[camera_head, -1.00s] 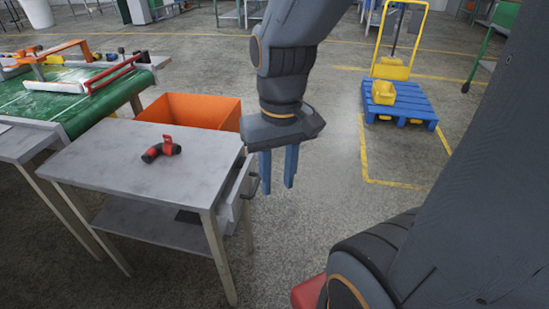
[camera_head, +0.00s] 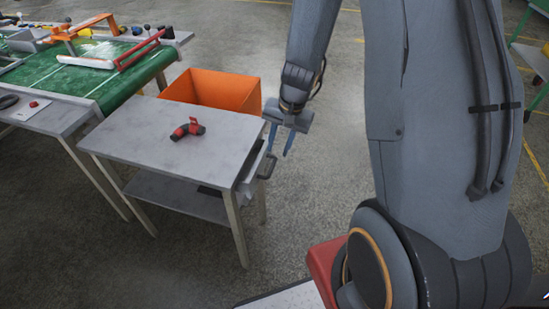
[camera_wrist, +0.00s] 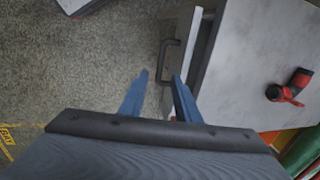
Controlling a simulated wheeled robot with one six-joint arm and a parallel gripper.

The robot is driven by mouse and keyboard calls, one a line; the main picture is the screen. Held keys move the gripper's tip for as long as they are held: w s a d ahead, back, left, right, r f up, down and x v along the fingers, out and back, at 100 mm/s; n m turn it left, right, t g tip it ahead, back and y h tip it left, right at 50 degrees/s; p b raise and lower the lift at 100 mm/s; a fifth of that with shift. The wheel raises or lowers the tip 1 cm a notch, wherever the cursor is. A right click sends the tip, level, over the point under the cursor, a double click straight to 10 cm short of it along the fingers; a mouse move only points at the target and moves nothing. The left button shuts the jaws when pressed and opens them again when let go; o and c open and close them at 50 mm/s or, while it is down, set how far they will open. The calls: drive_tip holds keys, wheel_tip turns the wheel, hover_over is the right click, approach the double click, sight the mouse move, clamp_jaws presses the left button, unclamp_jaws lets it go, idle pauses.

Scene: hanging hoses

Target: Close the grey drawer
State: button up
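The grey drawer (camera_head: 251,172) is under the top of the small grey table, on its right side, and its front stands out a little from the table. Its dark handle (camera_head: 267,166) faces right; in the wrist view the handle (camera_wrist: 168,62) shows just beyond my fingertips. My gripper (camera_head: 279,146) points down beside the drawer front with its two blue fingers apart and nothing between them. In the wrist view the right finger (camera_wrist: 181,92) is close to the drawer front; I cannot tell if it touches.
A red and black pipe piece (camera_head: 188,129) lies on the grey table top (camera_head: 150,135). An orange bin (camera_head: 215,90) stands behind the table. A green conveyor (camera_head: 95,75) is at the left. The floor right of the drawer is open.

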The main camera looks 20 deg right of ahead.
sight(273, 165)
drive_tip(key=f, duration=0.2)
drive_tip(key=f+b, duration=0.1)
drive_tip(key=f, duration=0.2)
drive_tip(key=w+a+f, duration=0.1)
drive_tip(key=f, duration=0.1)
drive_tip(key=shift+a+f+b, duration=0.1)
drive_tip(key=shift+f+b, duration=0.1)
drive_tip(key=shift+b, duration=0.15)
clamp_jaws()
